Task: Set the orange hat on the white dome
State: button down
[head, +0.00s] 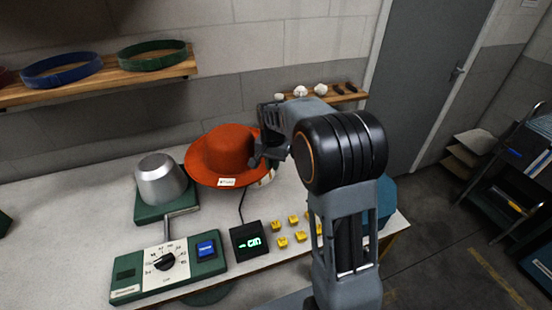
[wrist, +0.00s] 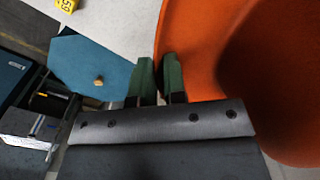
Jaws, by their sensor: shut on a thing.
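The orange hat (head: 222,155) is upright, crown up, above the back middle of the table in the head view. My gripper (head: 264,150) is at the right side of its brim. In the wrist view the hat (wrist: 205,45) fills the right side, and the brim's edge lies between the green-padded fingers of my gripper (wrist: 158,82), shut on it. A pale, rounded piece (head: 266,178) shows under the brim's right edge; I cannot tell whether it is the white dome or whether the hat touches it. No other white dome shows.
A silver metal form (head: 160,178) on a green base stands left of the hat, close to the brim. In front are a dial panel (head: 165,263), a black display (head: 247,240) and several yellow tags (head: 283,242). A teal octagonal piece (wrist: 95,62) lies at the right.

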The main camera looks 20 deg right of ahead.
jog(key=d+m, duration=0.1)
jog(key=m, duration=0.4)
jog(key=m+b, duration=0.1)
jog(key=b, duration=0.9)
send_near(277, 196)
notch_tip(277, 196, down, 5)
jog(key=shift+w+a+f, duration=0.1)
jog(key=shift+f+b, duration=0.35)
jog(key=shift+f, duration=0.45)
dwell(0.3)
jog(key=c, duration=1.1)
grip_release()
